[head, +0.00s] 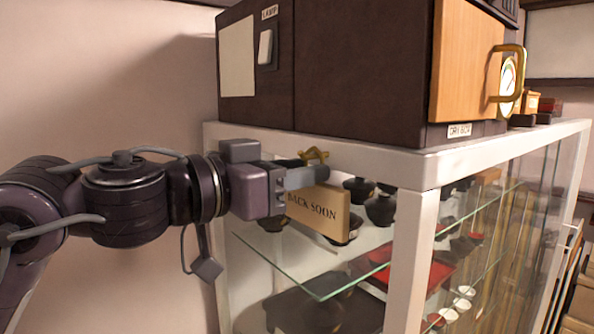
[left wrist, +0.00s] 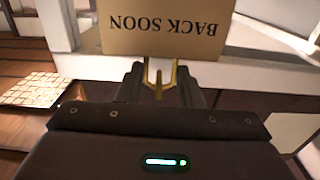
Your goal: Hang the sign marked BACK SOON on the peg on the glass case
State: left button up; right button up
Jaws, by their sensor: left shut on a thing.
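The BACK SOON sign (head: 318,212) is a flat tan board hanging upright beside the white-framed glass case (head: 407,255). In the left wrist view the sign (left wrist: 165,28) appears upside down, with a brass hanger (left wrist: 159,82) between the fingers. My left gripper (head: 318,173) is shut on this hanger, just above the board, near the case's top rail. The hanger's pointed top (head: 315,154) rises above the fingers. I cannot make out the peg separately or tell whether the hanger touches it. My right gripper is not in view.
A dark cabinet (head: 360,70) marked DRY BOX stands on the case, with a wooden door and brass handle (head: 522,75). Inside the case are glass shelves (head: 335,278) with dark bowls (head: 380,209). A plain wall (head: 110,70) lies behind my left arm.

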pick_arm(q)
jog(key=o, duration=1)
jog(key=shift+o, duration=0.2)
jog(key=shift+s+a, duration=0.1)
